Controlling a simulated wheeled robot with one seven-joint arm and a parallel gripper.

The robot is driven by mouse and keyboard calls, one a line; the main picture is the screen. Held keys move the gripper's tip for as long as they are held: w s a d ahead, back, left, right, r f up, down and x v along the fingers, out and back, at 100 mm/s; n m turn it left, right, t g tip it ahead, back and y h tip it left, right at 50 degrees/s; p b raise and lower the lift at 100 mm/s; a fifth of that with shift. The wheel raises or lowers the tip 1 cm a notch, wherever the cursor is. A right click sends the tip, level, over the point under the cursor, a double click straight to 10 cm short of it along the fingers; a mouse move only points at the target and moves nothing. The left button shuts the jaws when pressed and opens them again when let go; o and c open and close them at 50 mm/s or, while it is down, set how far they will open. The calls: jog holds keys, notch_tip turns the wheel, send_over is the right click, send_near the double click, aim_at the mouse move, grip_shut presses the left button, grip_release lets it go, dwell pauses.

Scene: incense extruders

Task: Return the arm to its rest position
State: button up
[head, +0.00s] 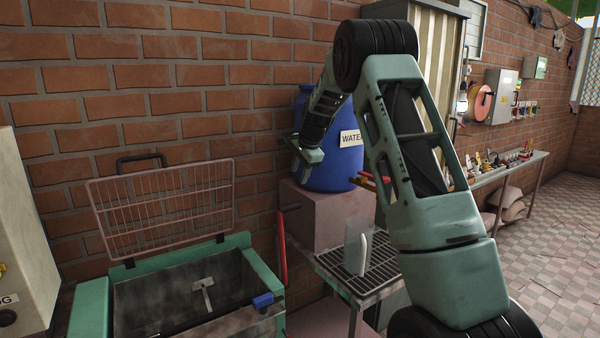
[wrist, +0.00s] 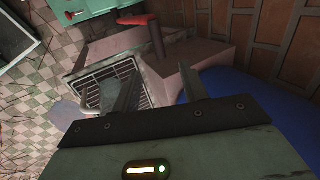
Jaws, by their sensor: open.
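My arm is bent up at the elbow, and its forearm slopes down to the left in front of the blue water barrel (head: 325,179). My gripper (head: 307,152) hangs at the barrel's left side. In the wrist view, my gripper (wrist: 159,88) has its two fingers spread apart, with nothing seen held between them. The barrel also shows in the wrist view (wrist: 275,110), to the right of the fingers. I cannot tell how close the gripper is to the barrel.
The barrel stands on a pink plinth (head: 312,222). A clear jug (head: 357,248) stands on a slatted rack (head: 345,283) in front of it. A green-rimmed basin (head: 255,272) with a raised wire lid (head: 165,210) is at lower left. A workbench (head: 510,172) stands at right, beyond open tiled floor.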

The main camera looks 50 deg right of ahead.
dwell(0.4)
jog(key=s+a+n+g+y, duration=0.1)
jog(key=s+a+n, duration=0.25)
jog(key=a, duration=0.85)
jog(key=s+a+f+n+y, duration=0.15)
jog(key=a+n, duration=0.35)
jog(key=a, duration=0.7)
jog(key=s+a+n+g+y, duration=0.1)
jog(key=s+a+n, duration=0.25)
jog(key=a, duration=0.95)
jog(key=s+a+f+n+g, duration=0.1)
jog(key=s+a+n+g, duration=0.1)
jog(key=s+a+n, duration=0.8)
jog(key=s+a+f+n, duration=0.1)
jog(key=s+n, duration=0.1)
jog(key=s, duration=0.4)
jog(key=s+a+f+n+h, duration=0.1)
jog(key=s+n, duration=0.1)
jog(key=s, duration=0.5)
jog(key=s+a+f+n, duration=0.1)
jog(key=s+n, duration=0.1)
jog(key=s, duration=0.4)
jog(key=shift+s+a+f+n+g+h, duration=0.3)
jog(key=shift+s+a+g+h, duration=0.05)
jog(key=shift+a+g, duration=0.05)
jog(key=shift+c, duration=0.3)
